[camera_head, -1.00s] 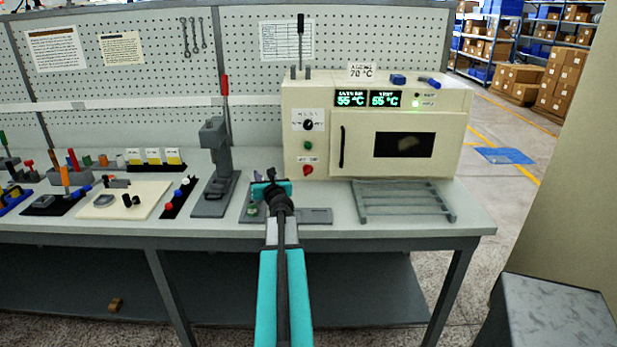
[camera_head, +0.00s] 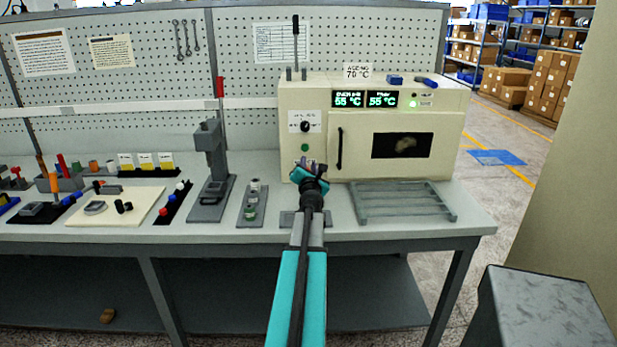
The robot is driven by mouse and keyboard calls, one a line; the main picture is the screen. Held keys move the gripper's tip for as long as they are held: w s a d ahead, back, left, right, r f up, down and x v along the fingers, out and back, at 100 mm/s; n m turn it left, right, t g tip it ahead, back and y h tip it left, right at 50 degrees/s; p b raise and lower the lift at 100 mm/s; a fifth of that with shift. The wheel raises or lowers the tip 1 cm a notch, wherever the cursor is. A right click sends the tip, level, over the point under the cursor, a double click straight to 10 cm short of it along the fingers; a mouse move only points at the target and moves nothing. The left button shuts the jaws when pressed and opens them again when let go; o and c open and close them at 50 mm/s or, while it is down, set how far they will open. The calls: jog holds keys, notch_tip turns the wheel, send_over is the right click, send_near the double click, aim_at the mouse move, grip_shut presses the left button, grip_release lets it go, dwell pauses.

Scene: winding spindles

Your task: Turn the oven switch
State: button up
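The cream oven (camera_head: 460,110) stands on the bench, its door (camera_head: 360,165) shut. On its left panel are a black rotary switch (camera_head: 305,126) on a white label and a green button (camera_head: 305,147) below it. The switch's pointer is too small to read surely. My gripper (camera_head: 308,166) is in front of the lower part of this panel, below the green button. It hides the place where the red knob was seen. Whether it touches the panel, and whether its fingers are open or shut, I cannot tell.
Two green displays (camera_head: 364,99) on the oven read 55 °C; a sign above reads 70 °C. A grey rack (camera_head: 404,203) lies in front of the door. A grey press (camera_head: 211,170) and a small parts tray (camera_head: 253,205) stand to the left.

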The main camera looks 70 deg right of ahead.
jog(key=shift+f+b, duration=3.5)
jog(key=shift+f, duration=0.6)
jog(key=shift+x, duration=3.8)
jog(key=shift+r, duration=0.15)
